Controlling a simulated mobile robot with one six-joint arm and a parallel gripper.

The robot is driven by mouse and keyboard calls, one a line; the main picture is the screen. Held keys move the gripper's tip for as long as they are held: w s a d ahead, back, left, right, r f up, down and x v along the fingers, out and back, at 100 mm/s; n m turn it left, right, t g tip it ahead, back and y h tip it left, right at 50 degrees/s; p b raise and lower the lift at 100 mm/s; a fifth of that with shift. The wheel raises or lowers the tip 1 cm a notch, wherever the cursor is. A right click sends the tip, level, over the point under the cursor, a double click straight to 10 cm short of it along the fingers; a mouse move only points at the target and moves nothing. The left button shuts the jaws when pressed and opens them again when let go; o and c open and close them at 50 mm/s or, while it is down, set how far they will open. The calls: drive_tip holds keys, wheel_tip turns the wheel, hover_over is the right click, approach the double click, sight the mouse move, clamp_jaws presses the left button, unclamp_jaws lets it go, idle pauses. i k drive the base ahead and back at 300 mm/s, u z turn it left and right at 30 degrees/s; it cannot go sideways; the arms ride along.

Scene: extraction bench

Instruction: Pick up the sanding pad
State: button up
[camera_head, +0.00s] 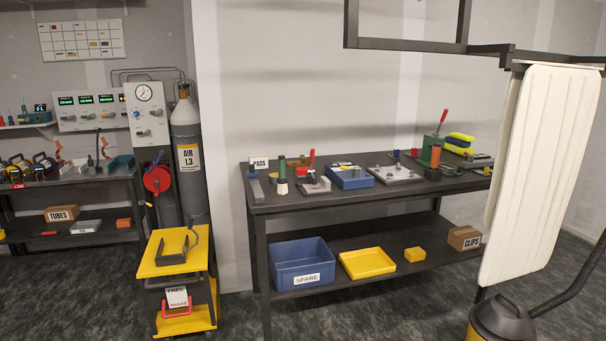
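I cannot pick out the sanding pad for certain at this distance. A label reading PADS (259,163) stands at the left end of the dark workbench (300,203). A narrow blue-grey item (256,187) lies just in front of that label. Yellow and green pad-like blocks (460,140) sit stacked at the right end of the same bench. My gripper is not in view.
Several tools and a blue box (349,177) crowd the benchtop. A blue SPARE bin (302,252) and yellow tray (367,263) are on its lower shelf.

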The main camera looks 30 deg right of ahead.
sight(301, 172)
drive_tip(key=z, duration=0.05)
drive_tip(key=i, duration=1)
